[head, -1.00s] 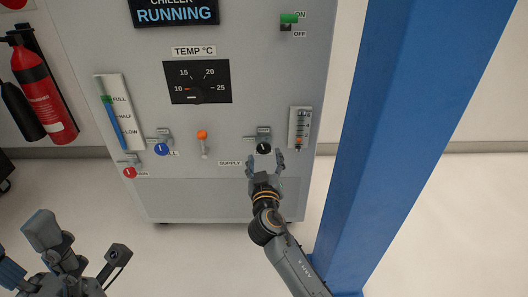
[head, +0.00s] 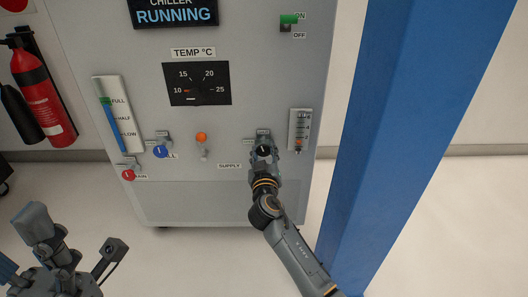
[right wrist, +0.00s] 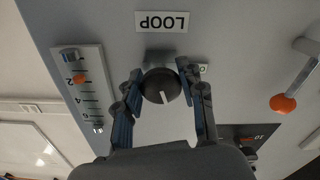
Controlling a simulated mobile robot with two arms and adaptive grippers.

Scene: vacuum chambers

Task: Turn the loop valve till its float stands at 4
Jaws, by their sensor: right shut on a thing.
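The loop valve is a round black knob (right wrist: 160,86) with a white pointer mark, beside an upside-down LOOP label (right wrist: 162,21) in the right wrist view. In the head view the knob (head: 263,150) sits low on the grey panel. The flow gauge (head: 300,128) stands right of the valve. Its orange float (right wrist: 81,79) is beside the 2 mark. My left gripper (head: 76,240) is open and empty at the lower left, away from the panel.
A blue valve (head: 161,151), a red valve (head: 128,174) and an orange-tipped lever (head: 201,137) sit left on the panel. A blue column (head: 400,130) stands close to the right arm. Fire extinguishers (head: 42,95) hang at far left. The floor before the panel is clear.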

